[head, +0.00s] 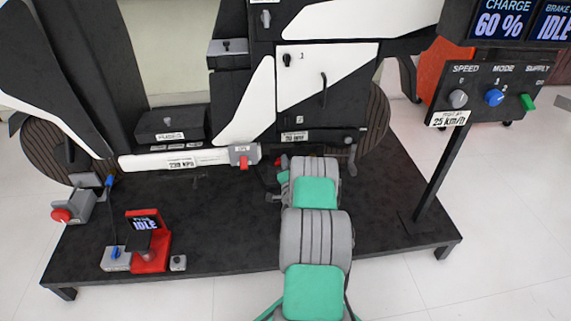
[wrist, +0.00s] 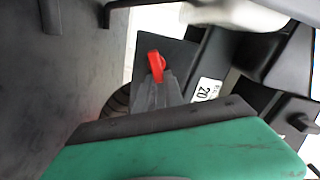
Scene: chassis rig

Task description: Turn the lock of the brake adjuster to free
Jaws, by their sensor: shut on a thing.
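A red lever (wrist: 156,64), which looks like the lock of the brake adjuster, shows in the wrist view against a dark body. My gripper (wrist: 157,80) has its grey fingers shut on the lever's lower end. A white label reading "20" (wrist: 207,91) is beside it. In the head view a small bit of red (head: 283,160) shows at the end of my arm, low on the black rig under a white label (head: 294,137). My arm hides most of the adjuster there, and the lever's setting cannot be read.
A grey block with another red lever (head: 243,161) sits just left of my gripper, at the end of a white bar (head: 175,160). A red stand with an IDLE screen (head: 148,250) is at front left. A control panel (head: 490,92) stands at right.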

